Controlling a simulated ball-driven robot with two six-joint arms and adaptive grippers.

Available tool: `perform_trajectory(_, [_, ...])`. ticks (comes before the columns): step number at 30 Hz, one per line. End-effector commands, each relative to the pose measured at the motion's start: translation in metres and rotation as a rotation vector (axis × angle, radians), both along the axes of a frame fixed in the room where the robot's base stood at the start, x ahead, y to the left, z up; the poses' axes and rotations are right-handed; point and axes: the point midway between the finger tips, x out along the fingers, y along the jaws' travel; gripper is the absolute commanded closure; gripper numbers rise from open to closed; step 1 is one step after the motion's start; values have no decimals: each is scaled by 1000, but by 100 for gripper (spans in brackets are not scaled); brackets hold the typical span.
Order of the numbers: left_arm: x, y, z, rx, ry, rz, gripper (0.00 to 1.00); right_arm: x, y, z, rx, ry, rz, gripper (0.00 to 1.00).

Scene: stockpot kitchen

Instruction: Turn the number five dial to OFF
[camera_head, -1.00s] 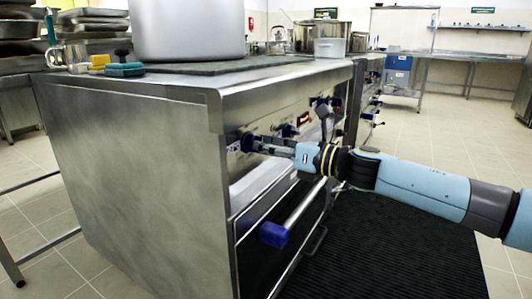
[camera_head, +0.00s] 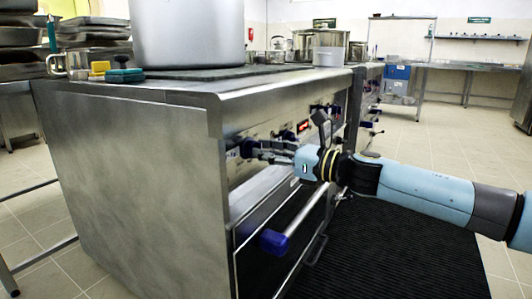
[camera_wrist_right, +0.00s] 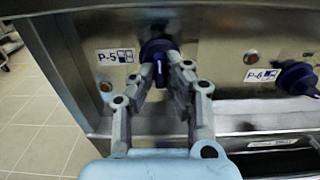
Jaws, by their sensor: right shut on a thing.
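The number five dial (camera_wrist_right: 158,62) is a dark blue knob beside the P-5 label (camera_wrist_right: 116,56) in the right wrist view. A white mark on its face points nearly straight down in that picture. My right gripper (camera_wrist_right: 160,75) is shut on this dial, one finger on each side. In the head view my right gripper (camera_head: 252,149) reaches from the right to the front panel of the stove (camera_head: 150,180), and it hides much of the dial. My left gripper is not in view.
A P-6 dial (camera_wrist_right: 297,78) sits to the right on the same panel. Below the panel is an oven handle with a blue end (camera_head: 273,242). A large pot (camera_head: 188,35) stands on top. A dark mat (camera_head: 400,245) covers the floor in front.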

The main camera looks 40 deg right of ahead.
Motion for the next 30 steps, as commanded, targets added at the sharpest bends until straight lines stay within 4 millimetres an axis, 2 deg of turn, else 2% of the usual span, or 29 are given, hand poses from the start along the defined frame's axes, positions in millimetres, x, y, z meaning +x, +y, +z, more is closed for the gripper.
perform_trajectory(1, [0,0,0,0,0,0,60,-1,0,-3,-3,4,1,87])
perform_trajectory(6, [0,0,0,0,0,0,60,-1,0,-2,-1,3,0,66])
perform_trajectory(22, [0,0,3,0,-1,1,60,0,0,1,44,18,-1,66])
perform_trajectory(26, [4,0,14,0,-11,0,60,0,0,4,178,70,-2,66])
perform_trajectory(30, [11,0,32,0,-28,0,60,0,0,7,412,165,-1,66])
